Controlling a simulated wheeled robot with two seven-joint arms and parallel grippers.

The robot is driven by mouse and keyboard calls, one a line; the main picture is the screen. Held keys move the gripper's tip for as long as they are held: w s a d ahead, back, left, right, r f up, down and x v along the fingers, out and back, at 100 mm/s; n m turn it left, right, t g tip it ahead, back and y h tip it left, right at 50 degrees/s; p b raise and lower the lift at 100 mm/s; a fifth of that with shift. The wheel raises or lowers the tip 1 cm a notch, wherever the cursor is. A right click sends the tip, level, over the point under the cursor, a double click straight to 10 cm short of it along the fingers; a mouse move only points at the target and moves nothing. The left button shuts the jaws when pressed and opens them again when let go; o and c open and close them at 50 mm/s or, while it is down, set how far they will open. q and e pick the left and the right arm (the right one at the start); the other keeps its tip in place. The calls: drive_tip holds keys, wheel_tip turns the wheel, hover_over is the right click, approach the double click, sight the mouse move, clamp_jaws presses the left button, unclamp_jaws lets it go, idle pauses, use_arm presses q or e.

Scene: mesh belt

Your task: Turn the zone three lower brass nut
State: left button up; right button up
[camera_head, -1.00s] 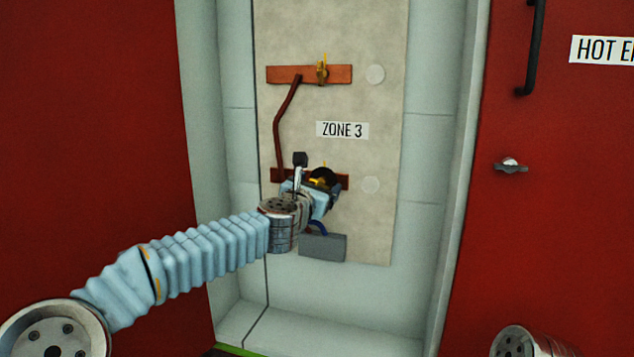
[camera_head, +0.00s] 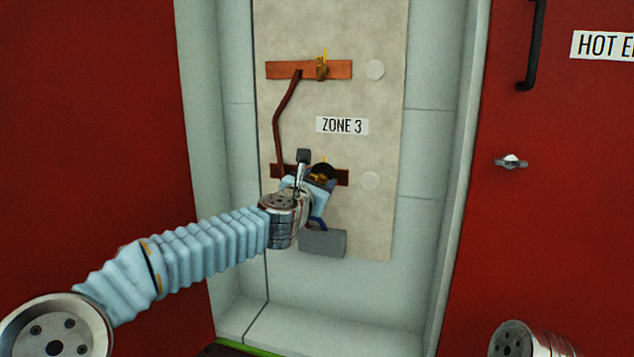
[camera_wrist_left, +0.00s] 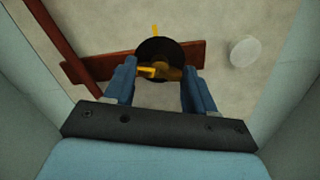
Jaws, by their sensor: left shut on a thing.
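The zone three panel (camera_head: 385,120) carries a "ZONE 3" label (camera_head: 342,126). Its lower copper bar (camera_head: 343,178) holds the lower brass nut (camera_head: 319,177), partly hidden by my left gripper (camera_head: 321,180). In the left wrist view the nut (camera_wrist_left: 150,71) shows in front of a black disc (camera_wrist_left: 172,50), with a yellow mark above the disc. The blue fingers of the left gripper (camera_wrist_left: 160,73) stand on either side of it, shut on the nut. My right gripper is not in view.
An upper copper bar (camera_head: 285,70) with another brass nut (camera_head: 321,68) is above. A brown rod (camera_head: 277,125) runs between the bars at the left. A grey box (camera_head: 323,243) hangs below. Red doors (camera_head: 560,250) flank the recess on both sides.

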use_arm(q)
drive_tip(key=m+p, duration=0.1)
drive_tip(key=m, duration=0.5)
drive_tip(key=shift+d+m, duration=0.15)
drive_tip(key=shift+m, duration=0.25)
drive_tip(key=m+p, duration=0.1)
drive_tip(key=m, duration=0.3)
drive_tip(key=shift+f, duration=0.1)
drive_tip(key=shift+f+m, duration=0.1)
drive_tip(key=shift+m, duration=1.3)
drive_tip(key=shift+p, duration=0.3)
drive_tip(key=o, duration=1)
drive_tip(key=shift+o, duration=0.2)
